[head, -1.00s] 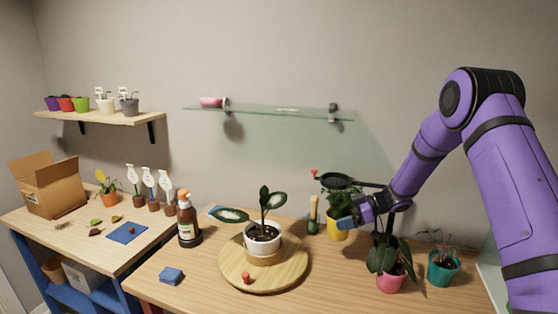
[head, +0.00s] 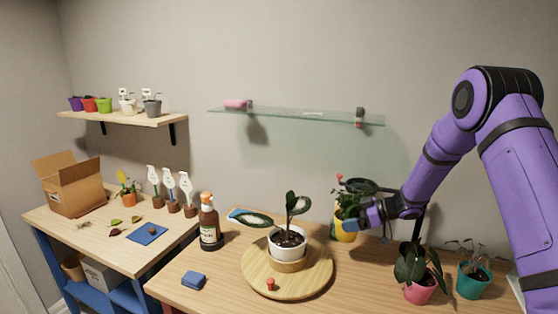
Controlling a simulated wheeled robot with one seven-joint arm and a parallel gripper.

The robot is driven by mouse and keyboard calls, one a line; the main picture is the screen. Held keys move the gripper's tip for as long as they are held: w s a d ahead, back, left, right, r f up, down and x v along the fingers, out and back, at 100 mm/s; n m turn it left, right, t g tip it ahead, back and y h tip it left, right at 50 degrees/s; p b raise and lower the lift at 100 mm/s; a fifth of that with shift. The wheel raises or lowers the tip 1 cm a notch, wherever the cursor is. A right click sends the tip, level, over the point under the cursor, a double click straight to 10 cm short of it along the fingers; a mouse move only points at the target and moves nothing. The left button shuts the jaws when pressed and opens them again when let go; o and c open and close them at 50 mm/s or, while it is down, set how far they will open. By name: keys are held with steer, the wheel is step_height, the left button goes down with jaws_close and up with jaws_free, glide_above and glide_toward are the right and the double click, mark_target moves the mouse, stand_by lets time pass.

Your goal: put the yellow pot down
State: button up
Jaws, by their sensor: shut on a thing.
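The yellow pot (head: 345,234) with a leafy green plant stands upright in the head view, right of the wooden round board and near the back of the table. My gripper (head: 354,221) reaches in from the right and is shut on the yellow pot at its upper part. The fingers hide part of the pot and its plant. I cannot tell for sure whether the pot's base touches the table (head: 222,278) or hangs slightly above it.
A white pot (head: 287,246) with a plant stands on the round board (head: 262,276). A pink pot (head: 420,290) and a teal pot (head: 473,282) stand at right. A brown bottle (head: 209,222) and blue sponge (head: 193,281) are at left. A dark round-headed stand (head: 372,185) is behind my gripper.

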mark_target(350, 216)
steer(key=shift+w+a+m+t+h, duration=0.3)
steer(key=shift+w+m+t, duration=0.2)
steer(key=shift+m+t, duration=0.35)
steer(key=shift+w+f+m+t+h, duration=0.1)
steer(key=shift+w+m+t+h, duration=0.25)
steer(key=shift+m+t, duration=0.5)
steer(key=shift+w+d+f+m+t+h, duration=0.25)
steer(key=shift+f+m+t+h, duration=0.05)
steer(key=shift+m+t+h, duration=0.3)
steer(key=shift+w+d+f+m+t+h, duration=0.25)
steer(key=shift+m+t+h, duration=0.2)
steer(key=shift+m+t, duration=0.15)
steer(key=shift+d+f+m+t+h, duration=0.5)
steer(key=shift+m+t+h, duration=0.2)
steer(key=shift+m+h, duration=0.15)
steer(key=shift+d+f+m+t+h, duration=0.25)
steer(key=shift+m+t, duration=0.05)
steer(key=shift+m, duration=0.15)
steer(key=s+d+f+m+h, duration=0.1)
steer(key=d+m+h, duration=0.1)
steer(key=s+d+f+m+t+h, duration=0.1)
steer(key=d+f+m+h, duration=0.1)
steer(key=s+d+f+m+t+h, duration=0.1)
steer(key=s+d+f+m+h, duration=0.1)
steer(key=h, duration=0.1)
steer(key=shift+d+f, duration=0.1)
steer(key=shift+f, duration=0.1)
steer(key=v, duration=0.6)
